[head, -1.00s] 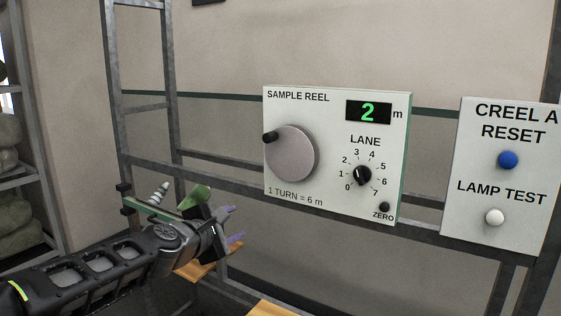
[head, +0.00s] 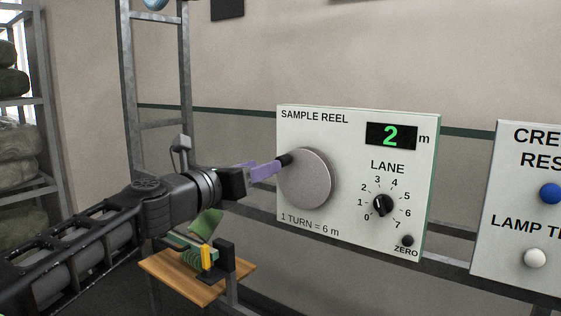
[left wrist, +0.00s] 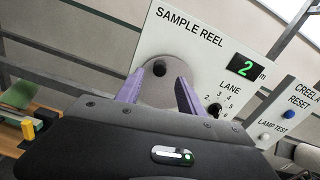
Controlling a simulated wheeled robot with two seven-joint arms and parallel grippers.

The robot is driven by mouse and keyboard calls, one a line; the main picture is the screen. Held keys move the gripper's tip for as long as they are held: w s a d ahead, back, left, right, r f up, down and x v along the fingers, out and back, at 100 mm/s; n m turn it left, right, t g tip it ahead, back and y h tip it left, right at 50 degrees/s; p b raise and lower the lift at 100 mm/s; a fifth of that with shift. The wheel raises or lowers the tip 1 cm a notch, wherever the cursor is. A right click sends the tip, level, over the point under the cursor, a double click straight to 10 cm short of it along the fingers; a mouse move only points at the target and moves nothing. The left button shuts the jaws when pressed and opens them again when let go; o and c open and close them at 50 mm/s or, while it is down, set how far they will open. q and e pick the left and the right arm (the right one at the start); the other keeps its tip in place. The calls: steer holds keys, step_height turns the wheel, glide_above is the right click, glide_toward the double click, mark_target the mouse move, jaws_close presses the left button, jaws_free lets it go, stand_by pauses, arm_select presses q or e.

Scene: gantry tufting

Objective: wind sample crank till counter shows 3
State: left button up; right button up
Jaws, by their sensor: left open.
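The sample reel panel (head: 330,212) is a white board with a grey round crank disc (head: 308,180) and a black crank knob (head: 284,160) at the disc's upper left. The counter (head: 391,136) reads a green 2 m. My left gripper (head: 270,170) has purple fingers and reaches the knob from the left in the head view. In the left wrist view the open fingers (left wrist: 157,92) point at the disc, and the knob (left wrist: 159,68) shows between and beyond their tips. I cannot tell whether a finger touches it. My right gripper is in no view.
A lane dial (head: 380,205) and a small black zero button (head: 407,241) are on the same panel. The panel with a blue reset button (head: 550,194) and a white lamp test button (head: 535,258) stands at right. A wooden shelf (head: 180,280) with small items lies below my left arm.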

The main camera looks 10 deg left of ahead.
arm_select(q)
steer(key=p, duration=0.2)
glide_above(300, 181)
steer(key=s+a, duration=0.2)
steer(key=a, duration=0.2)
steer(key=shift+s, duration=0.15)
steer(key=shift+c, duration=0.3)
jaws_close()
stand_by(0.5)
